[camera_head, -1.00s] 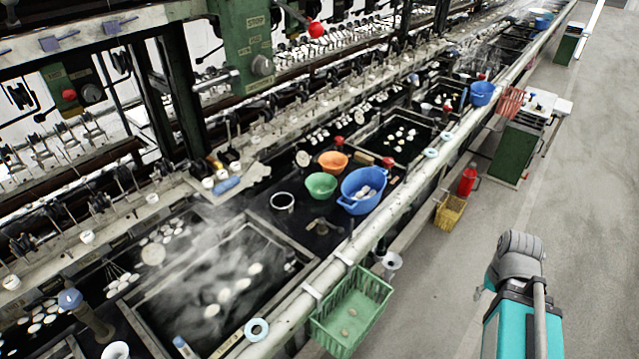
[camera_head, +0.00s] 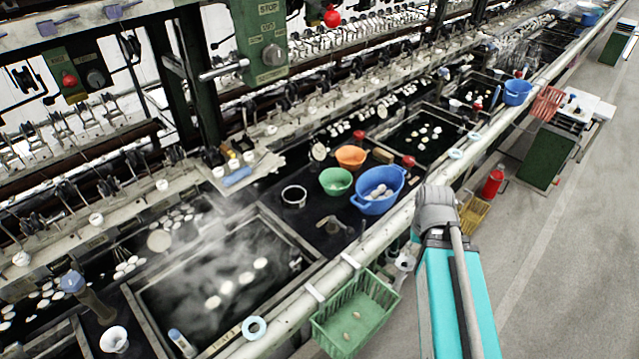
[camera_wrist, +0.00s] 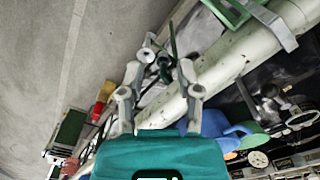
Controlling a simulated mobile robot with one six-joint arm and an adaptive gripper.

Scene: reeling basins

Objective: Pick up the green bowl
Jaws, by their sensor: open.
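The green bowl (camera_head: 336,181) sits on the dark wet counter between the orange bowl (camera_head: 351,157) and a blue basin (camera_head: 378,190) holding pale pieces. In the wrist view the green bowl (camera_wrist: 254,141) shows only partly at the lower right, behind the blue basin (camera_wrist: 216,126). My gripper (camera_wrist: 160,72) is open and empty, apart from the bowl, over the aisle side of the pale rail. In the head view the fingers cannot be made out clearly beside my arm.
A long pale rail (camera_head: 300,311) borders the counter. A green basket (camera_head: 355,318) hangs on its aisle side. A dark round pot (camera_head: 294,196) stands left of the bowl, near a steaming basin. A red canister (camera_head: 494,183) and yellow crate (camera_head: 472,214) stand beside the aisle.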

